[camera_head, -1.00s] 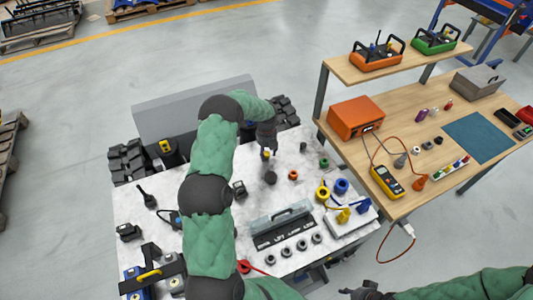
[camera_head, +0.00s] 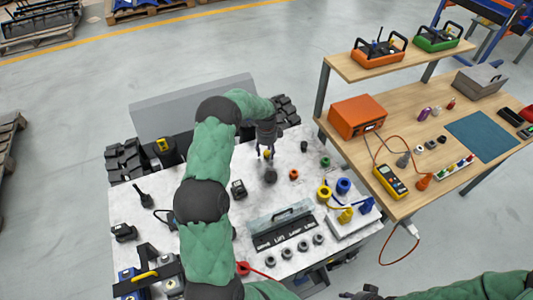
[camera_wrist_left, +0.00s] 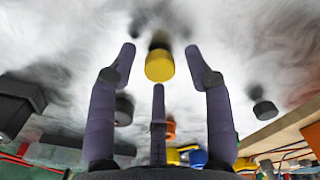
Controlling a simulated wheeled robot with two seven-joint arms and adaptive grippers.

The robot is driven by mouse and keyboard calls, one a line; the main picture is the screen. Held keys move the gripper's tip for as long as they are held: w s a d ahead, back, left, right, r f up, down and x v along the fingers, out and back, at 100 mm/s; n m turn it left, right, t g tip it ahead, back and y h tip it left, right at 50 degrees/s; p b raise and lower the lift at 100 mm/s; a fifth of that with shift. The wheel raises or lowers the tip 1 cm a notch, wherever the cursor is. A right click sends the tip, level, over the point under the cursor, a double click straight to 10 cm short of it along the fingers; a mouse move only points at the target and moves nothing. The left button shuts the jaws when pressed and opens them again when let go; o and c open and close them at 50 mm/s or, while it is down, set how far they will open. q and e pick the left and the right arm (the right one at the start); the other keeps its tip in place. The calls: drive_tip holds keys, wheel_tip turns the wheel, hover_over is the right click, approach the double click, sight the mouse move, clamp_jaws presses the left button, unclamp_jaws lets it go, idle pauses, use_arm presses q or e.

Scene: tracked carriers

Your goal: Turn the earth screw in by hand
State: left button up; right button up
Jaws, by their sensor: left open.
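The earth screw seems to be the small piece with a round yellow head (camera_wrist_left: 159,66), standing on the pale grey carrier top (camera_head: 150,205). Its yellow head also shows in the head view (camera_head: 267,154), just behind a dark round knob (camera_head: 270,176). My left gripper (camera_head: 266,155) is at the screw, with its fingers spread around the yellow head. In the left wrist view the purple-grey fingers stand apart on both sides, and I see no finger closed on it. My right gripper (camera_head: 366,294) shows only partly at the bottom edge, away from the carrier.
A clear-lidded box (camera_head: 284,226) and several grey rings lie in front. A wooden bench (camera_head: 440,160) with a yellow meter (camera_head: 390,182) stands at right.

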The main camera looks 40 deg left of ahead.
use_arm(q)
drive_tip(key=n, duration=0.4)
drive_tip(key=shift+b, duration=0.3)
drive_tip(key=n, duration=0.3)
drive_tip(key=shift+b, duration=0.4)
drive_tip(key=n+b, duration=0.1)
drive_tip(key=n, duration=0.5)
drive_tip(key=shift+n, duration=0.4)
drive_tip(key=c, duration=0.9)
drive_tip(key=m+p, duration=0.1)
drive_tip(key=m, duration=0.2)
drive_tip(key=shift+c, duration=0.2)
drive_tip(key=m, duration=0.4)
drive_tip(key=shift+p, duration=0.4)
drive_tip(key=shift+m, duration=1.4)
